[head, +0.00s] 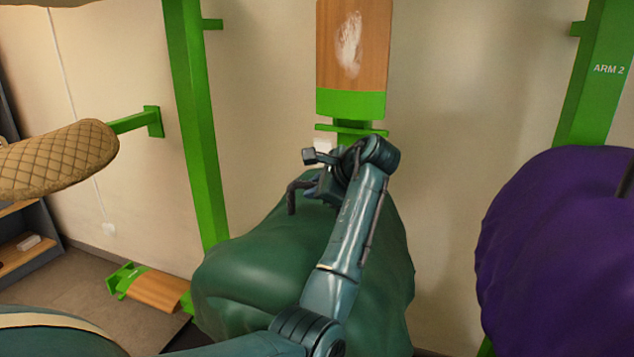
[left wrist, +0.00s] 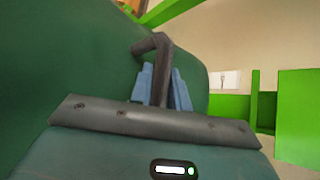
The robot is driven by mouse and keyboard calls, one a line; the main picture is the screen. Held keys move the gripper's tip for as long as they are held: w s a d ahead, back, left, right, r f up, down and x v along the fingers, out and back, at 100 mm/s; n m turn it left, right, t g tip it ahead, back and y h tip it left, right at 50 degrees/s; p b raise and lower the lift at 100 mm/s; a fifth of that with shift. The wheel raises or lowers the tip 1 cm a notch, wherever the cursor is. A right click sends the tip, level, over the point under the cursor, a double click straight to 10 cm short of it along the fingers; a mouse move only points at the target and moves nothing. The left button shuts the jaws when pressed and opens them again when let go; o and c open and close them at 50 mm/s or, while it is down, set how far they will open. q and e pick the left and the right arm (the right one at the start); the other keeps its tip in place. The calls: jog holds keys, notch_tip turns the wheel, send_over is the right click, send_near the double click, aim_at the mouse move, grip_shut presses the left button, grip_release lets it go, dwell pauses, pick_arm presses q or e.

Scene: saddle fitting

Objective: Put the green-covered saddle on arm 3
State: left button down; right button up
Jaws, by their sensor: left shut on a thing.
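The green-covered saddle (head: 270,262) fills the lower middle of the head view, its cover draped in folds. My left gripper (head: 311,188) is at its top, with my arm crossing in front of the saddle. In the left wrist view, the blue fingers of the left gripper (left wrist: 163,88) are shut on a dark bent handle (left wrist: 152,45) against the green cover (left wrist: 70,60). A green bracket (head: 352,130) shows on the wall just behind the gripper. I see no label for arm 3, and whether the saddle touches a support is hidden. My right gripper is not in view.
A purple-covered saddle (head: 555,235) is at the right, below a post marked ARM 2 (head: 598,80). A tan quilted saddle (head: 60,158) is at the left. A wooden panel (head: 352,45) is above the bracket. A green-ended wooden piece (head: 155,290) lies low at left.

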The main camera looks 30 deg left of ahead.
pick_arm(q)
jog(key=shift+r, duration=0.1)
jog(key=c, duration=1.3)
grip_release()
jog(key=shift+o, duration=0.2)
jog(key=shift+f, duration=0.4)
jog(key=b+v, duration=0.2)
jog(key=v, duration=1.1)
jog(key=shift+r, duration=0.35)
jog(key=shift+d, duration=0.1)
